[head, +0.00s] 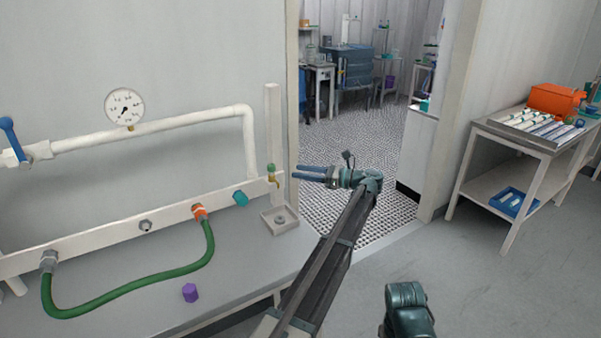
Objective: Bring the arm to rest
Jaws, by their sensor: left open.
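My left arm reaches up from the bottom middle of the head view. Its gripper (298,172) points left, open, with nothing between its dark blue fingers. It shows in front of the doorway's left edge, above the right end of the bench (235,262), and looks clear of the things there. A teal part of what looks like my other arm shows at the bottom, right of the middle; its gripper is out of view.
A pale manifold rail (115,232) with a green hose (135,284) runs along the bench. A purple cap (190,292) and a small square tray (265,222) sit there. A gauge (124,108) and blue-handled valve (10,135) are on the wall pipe. A side table (480,128) stands right.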

